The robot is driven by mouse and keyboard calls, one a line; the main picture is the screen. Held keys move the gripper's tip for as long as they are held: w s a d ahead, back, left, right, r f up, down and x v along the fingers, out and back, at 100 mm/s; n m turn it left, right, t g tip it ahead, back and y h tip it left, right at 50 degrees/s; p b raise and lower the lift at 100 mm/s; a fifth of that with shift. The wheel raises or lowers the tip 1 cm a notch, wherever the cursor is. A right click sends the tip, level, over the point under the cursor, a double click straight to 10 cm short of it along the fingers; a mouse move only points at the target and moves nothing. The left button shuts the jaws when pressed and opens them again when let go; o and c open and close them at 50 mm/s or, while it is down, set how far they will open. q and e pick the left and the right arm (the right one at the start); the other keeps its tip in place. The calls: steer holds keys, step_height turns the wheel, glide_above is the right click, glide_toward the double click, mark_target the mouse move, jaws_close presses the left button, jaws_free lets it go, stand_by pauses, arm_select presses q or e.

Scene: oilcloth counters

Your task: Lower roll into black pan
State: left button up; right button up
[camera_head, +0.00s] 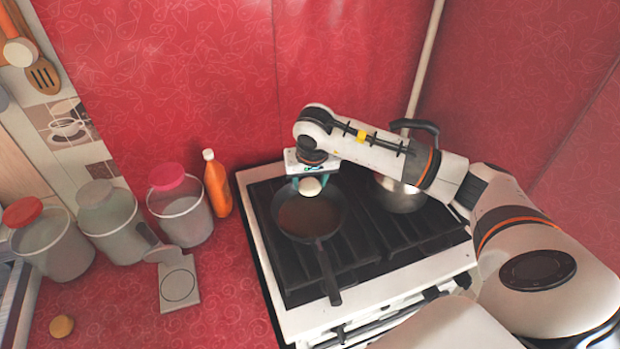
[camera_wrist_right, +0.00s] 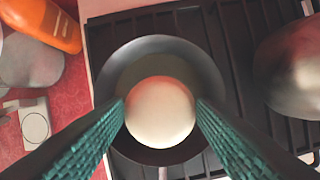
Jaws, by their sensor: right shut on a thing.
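The black pan (camera_head: 300,235) sits on the left side of the stove, its handle pointing toward the front. My right gripper (camera_head: 309,184) is over the far part of the pan. It is shut on the pale round roll (camera_head: 309,187). In the right wrist view the roll (camera_wrist_right: 160,112) sits between the two green ridged fingers, with the pan (camera_wrist_right: 188,55) around it in the picture. The roll appears to be above the pan's bottom; how high is hard to tell. My left gripper is not in view.
A metal kettle (camera_head: 400,196) stands on the stove right of the pan, partly behind my right arm. An orange bottle (camera_head: 217,186) and several lidded jars stand left of the stove. Another small round roll (camera_head: 61,327) lies on the red counter.

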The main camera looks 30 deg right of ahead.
mark_target(312, 194)
steer(key=shift+f+b, duration=2.7)
steer(key=shift+f, duration=0.4)
steer(key=shift+f+b, duration=2.2)
steer(key=shift+f, duration=0.3)
steer(key=o, duration=1.1)
steer(key=shift+o, duration=0.2)
steer(key=b+v, duration=0.1)
steer(key=v, duration=1)
steer(key=shift+r, duration=0.25)
steer(key=shift+s+r, duration=0.1)
steer(key=shift+r, duration=0.2)
